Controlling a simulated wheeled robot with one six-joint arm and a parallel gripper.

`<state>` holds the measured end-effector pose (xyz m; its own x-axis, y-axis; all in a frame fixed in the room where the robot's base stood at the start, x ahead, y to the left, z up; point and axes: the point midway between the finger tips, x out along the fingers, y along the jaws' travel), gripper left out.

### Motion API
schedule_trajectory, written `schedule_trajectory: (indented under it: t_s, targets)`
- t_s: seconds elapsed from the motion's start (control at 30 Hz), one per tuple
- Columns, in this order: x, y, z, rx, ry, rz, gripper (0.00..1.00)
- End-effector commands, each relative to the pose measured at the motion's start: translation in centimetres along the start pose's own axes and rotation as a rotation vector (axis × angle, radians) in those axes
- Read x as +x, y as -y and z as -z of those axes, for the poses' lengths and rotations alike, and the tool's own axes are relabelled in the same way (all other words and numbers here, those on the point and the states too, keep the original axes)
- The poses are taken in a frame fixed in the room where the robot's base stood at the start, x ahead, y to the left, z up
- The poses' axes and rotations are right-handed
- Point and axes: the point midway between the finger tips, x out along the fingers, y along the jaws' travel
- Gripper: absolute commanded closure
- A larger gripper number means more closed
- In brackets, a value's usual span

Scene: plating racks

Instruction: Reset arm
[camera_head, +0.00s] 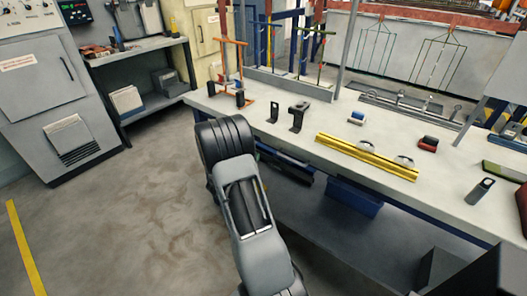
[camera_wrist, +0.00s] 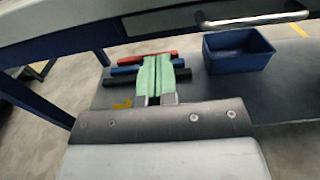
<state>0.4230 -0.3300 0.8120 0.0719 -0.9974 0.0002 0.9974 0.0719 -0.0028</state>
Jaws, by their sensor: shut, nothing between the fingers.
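My gripper (camera_wrist: 158,60) shows in the wrist view as two green fingers on grey mounts, side by side and shut, with nothing between them. They point at the lower shelf under the workbench, over or in front of a red, a blue and a black bar (camera_wrist: 122,70); I cannot tell whether they touch. In the head view my grey and black arm rises from the bottom middle to the near edge of the workbench (camera_head: 233,108). The gripper itself is hidden there.
A blue bin (camera_wrist: 238,50) sits on the lower shelf (camera_wrist: 275,85); the bench edge crosses above. On the bench stand an orange rack (camera_head: 245,75), black brackets (camera_head: 298,115) and a yellow rail (camera_head: 365,156). A grey cabinet (camera_head: 70,130) stands left; the floor between is open.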

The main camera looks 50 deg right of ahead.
Motion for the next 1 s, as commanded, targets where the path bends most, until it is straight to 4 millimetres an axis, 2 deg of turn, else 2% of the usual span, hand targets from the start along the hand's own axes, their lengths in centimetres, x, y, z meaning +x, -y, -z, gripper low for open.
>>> schedule_trajectory:
  t_s: [0.1,0.3,0.67,0.73,0.83,0.9,1.0]
  targets:
    - [-2.2,-0.1,0.0,-0.001,-0.001,-0.003,1.0]
    - [-4.5,0.1,0.0,0.0,-0.001,0.001,1.0]
    - [-5.4,0.1,0.1,0.006,-0.001,0.004,1.0]
    - [-5.4,0.4,0.6,0.033,-0.032,0.019,1.0]
    - [-5.8,2.4,2.3,0.074,-0.113,0.116,1.0]
    - [-6.5,4.7,3.6,0.129,-0.194,0.233,1.0]
    - [-8.8,7.8,3.1,0.289,-0.319,0.433,1.0]
